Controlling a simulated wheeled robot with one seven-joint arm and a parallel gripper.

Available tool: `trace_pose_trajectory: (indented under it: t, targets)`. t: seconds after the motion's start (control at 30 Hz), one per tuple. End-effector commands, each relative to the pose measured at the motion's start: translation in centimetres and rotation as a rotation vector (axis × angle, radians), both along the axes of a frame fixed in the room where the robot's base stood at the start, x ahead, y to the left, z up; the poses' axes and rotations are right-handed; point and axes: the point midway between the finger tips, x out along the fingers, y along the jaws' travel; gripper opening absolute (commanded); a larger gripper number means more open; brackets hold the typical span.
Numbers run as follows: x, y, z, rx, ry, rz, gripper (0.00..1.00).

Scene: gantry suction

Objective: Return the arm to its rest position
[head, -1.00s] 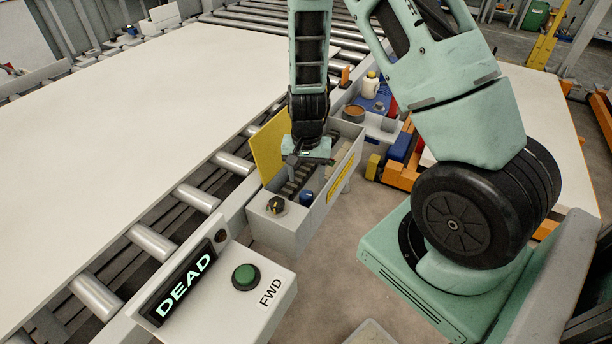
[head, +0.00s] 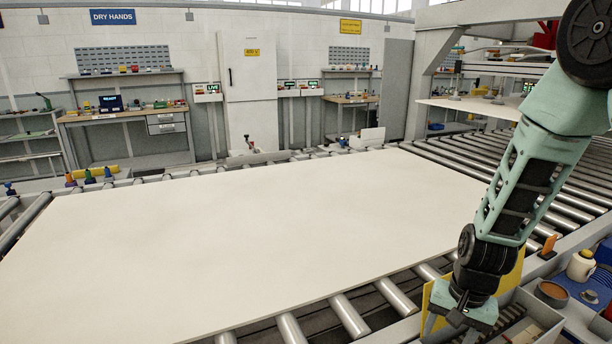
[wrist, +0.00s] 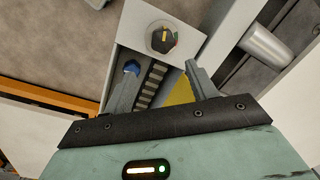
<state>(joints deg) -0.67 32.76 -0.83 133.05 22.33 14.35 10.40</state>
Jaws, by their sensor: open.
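My arm (head: 520,175) reaches down at the right of the head view. My gripper (head: 452,330) hangs over a grey box with an upright yellow panel (head: 512,283). In the wrist view my gripper (wrist: 160,72) is open, with both fingers spread and nothing between them. Below the fingers are a dark ribbed strip (wrist: 151,86), a blue knob-like part (wrist: 132,67) and a black dial with a yellow pointer (wrist: 162,38). Whether the fingertips touch the box cannot be told.
A large white board (head: 250,240) lies on the roller conveyor (head: 350,315) left of my arm. A brown bowl (head: 551,292) and a white bottle (head: 581,265) stand close on the right. Benches and a white cabinet (head: 252,95) line the back wall.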

Motion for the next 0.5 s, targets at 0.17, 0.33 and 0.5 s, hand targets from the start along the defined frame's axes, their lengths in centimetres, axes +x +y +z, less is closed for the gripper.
trace_pose_trajectory:
  t: [0.17, 0.33, 0.5]
  targets:
    - [-4.5, 9.9, 7.6, 0.066, -0.037, 0.428, 0.57]
    - [-11.4, 15.0, 12.7, 0.053, -0.056, 0.823, 0.57]
    - [-16.8, 16.5, 15.4, -0.001, -0.067, 1.103, 0.57]
